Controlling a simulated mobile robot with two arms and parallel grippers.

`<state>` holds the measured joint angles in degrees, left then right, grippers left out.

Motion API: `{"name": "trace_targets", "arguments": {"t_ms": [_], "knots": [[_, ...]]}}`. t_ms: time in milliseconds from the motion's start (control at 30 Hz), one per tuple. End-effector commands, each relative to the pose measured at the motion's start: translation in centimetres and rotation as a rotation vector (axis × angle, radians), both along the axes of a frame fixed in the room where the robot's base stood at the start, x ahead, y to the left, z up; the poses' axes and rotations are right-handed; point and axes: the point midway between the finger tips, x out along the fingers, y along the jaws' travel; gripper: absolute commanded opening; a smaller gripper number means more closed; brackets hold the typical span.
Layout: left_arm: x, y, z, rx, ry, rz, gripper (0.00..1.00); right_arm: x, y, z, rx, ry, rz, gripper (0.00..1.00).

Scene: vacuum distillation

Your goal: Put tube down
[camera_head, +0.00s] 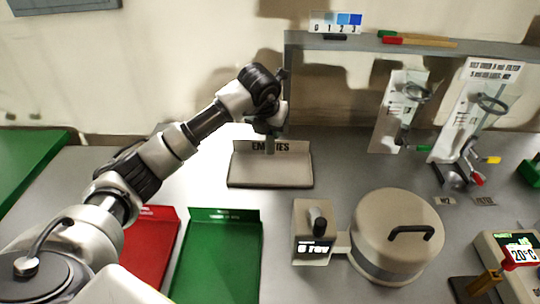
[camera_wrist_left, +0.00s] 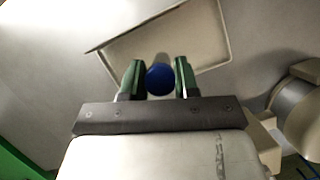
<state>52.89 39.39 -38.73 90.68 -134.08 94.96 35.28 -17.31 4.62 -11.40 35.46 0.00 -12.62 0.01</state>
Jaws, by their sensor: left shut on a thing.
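My left gripper (camera_head: 270,130) is above the back of a beige tray (camera_head: 268,181) whose back wall reads like "EMPTIES", with one letter covered. In the left wrist view its green-padded fingers (camera_wrist_left: 159,80) are shut on a tube, seen end-on as a round blue cap (camera_wrist_left: 160,79). The tube's body is mostly hidden in both views, and I cannot tell whether its lower end touches the tray. The tray (camera_wrist_left: 200,38) shows beyond the fingers in the wrist view and its visible floor looks empty. My right gripper is out of view.
Red (camera_head: 150,235) and green (camera_head: 218,262) trays lie in front of the beige tray. A small display unit (camera_head: 312,235) and a round lidded device (camera_head: 398,240) stand to the right. A shelf post (camera_head: 287,85) rises close behind my gripper. Stands with rings are at back right.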

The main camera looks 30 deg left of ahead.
Motion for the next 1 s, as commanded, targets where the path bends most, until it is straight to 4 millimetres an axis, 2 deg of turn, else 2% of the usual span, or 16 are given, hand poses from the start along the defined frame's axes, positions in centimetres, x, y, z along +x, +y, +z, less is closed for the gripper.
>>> {"name": "trace_targets", "arguments": {"t_ms": [100,267,533,867,900,1000], "knots": [[-0.1,0.0,-1.8,0.0,0.002,0.0,0.07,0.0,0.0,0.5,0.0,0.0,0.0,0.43],[0.0,0.0,-3.0,0.0,-0.001,0.0,0.07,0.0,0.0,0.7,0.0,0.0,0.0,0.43],[-0.1,0.0,-6.4,0.0,0.001,0.0,0.07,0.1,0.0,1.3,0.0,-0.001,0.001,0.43],[0.0,0.0,-6.9,0.001,-0.002,-0.001,0.07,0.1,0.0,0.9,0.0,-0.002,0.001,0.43],[0.0,0.0,-6.8,0.0,-0.002,0.0,0.35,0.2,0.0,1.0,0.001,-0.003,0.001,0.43],[0.0,0.0,-6.7,0.0,-0.002,0.0,0.5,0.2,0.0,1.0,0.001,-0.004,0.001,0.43]]}}
